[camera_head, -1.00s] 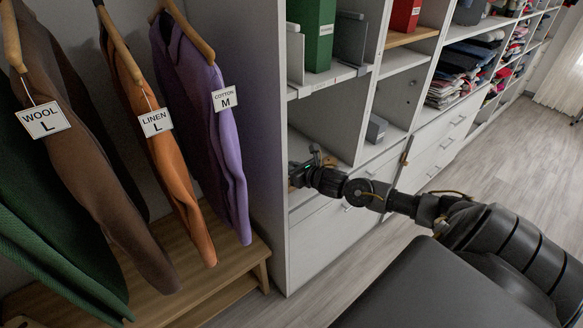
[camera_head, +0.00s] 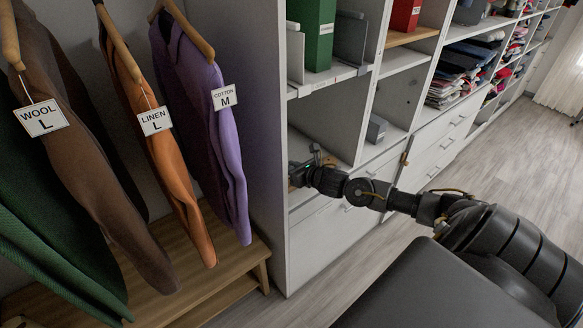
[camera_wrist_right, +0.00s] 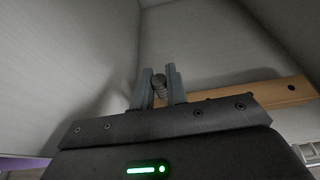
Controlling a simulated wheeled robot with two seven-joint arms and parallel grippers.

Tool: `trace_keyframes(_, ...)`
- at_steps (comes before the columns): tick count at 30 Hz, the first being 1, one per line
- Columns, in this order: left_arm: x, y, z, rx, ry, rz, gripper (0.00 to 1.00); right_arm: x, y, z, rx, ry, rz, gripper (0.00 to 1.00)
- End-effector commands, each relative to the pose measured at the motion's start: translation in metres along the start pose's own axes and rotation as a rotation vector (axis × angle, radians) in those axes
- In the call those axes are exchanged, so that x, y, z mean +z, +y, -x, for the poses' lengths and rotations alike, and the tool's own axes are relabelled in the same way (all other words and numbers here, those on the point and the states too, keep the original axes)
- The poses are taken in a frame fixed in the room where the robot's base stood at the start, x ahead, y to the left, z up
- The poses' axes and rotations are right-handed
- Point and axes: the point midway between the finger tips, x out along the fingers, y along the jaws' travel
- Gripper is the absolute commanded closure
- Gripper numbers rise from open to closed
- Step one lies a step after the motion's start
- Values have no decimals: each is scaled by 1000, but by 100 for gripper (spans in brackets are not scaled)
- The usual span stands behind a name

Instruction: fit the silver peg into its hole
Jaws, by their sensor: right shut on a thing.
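My right gripper (camera_wrist_right: 159,88) is shut on the silver peg (camera_wrist_right: 159,83), a small ridged grey cylinder upright between its two fingers in the right wrist view. A wooden strip (camera_wrist_right: 270,93) with a dark hole (camera_wrist_right: 291,87) near its right end lies behind and to the right of the fingers. The fingers and gripper body hide part of the strip, and I cannot tell whether the peg's lower end touches it. In the head view my right gripper (camera_head: 298,176) reaches into a lower cubby; the peg is too small to make out there. My left gripper is not in view.
Pale cubby walls (camera_wrist_right: 85,45) stand close around the right gripper. A grey box (camera_head: 376,129) sits in the neighbouring cubby, and a green binder (camera_head: 312,35) stands above. Labelled garments, including a purple one (camera_head: 205,120), hang at left over a wooden bench (camera_head: 225,262).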

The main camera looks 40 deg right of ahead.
Motion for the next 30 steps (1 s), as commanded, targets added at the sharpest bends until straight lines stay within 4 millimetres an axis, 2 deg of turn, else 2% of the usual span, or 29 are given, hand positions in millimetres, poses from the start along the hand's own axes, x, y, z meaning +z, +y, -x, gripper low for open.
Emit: trace_keyframes(30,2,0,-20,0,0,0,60,-20,0,-7,1,0,0,100)
